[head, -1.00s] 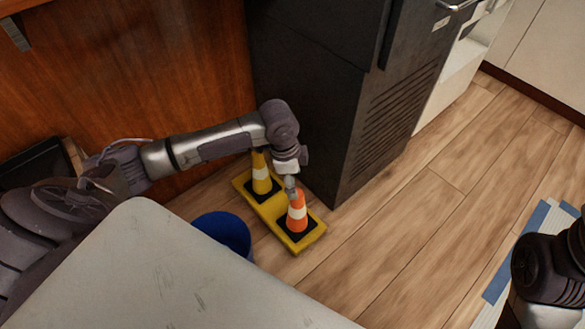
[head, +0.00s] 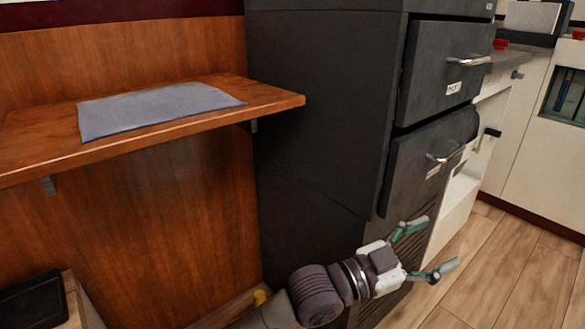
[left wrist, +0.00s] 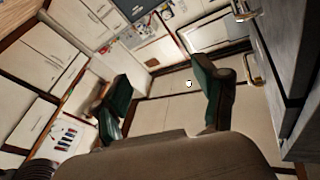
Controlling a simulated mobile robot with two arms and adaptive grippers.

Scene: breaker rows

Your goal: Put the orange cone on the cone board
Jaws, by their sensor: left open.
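My left gripper (head: 438,243) is raised in front of the dark grey cabinet, its green-padded fingers spread and empty, pointing right. In the left wrist view the two fingers (left wrist: 160,75) also stand wide apart with nothing between them. My right gripper is not in view.
The dark cabinet (head: 315,110) with drawer handles stands close behind the left gripper. A wooden shelf (head: 275,97) with a grey sheet (head: 160,108) juts out at left. Wood floor (head: 500,285) is clear at lower right.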

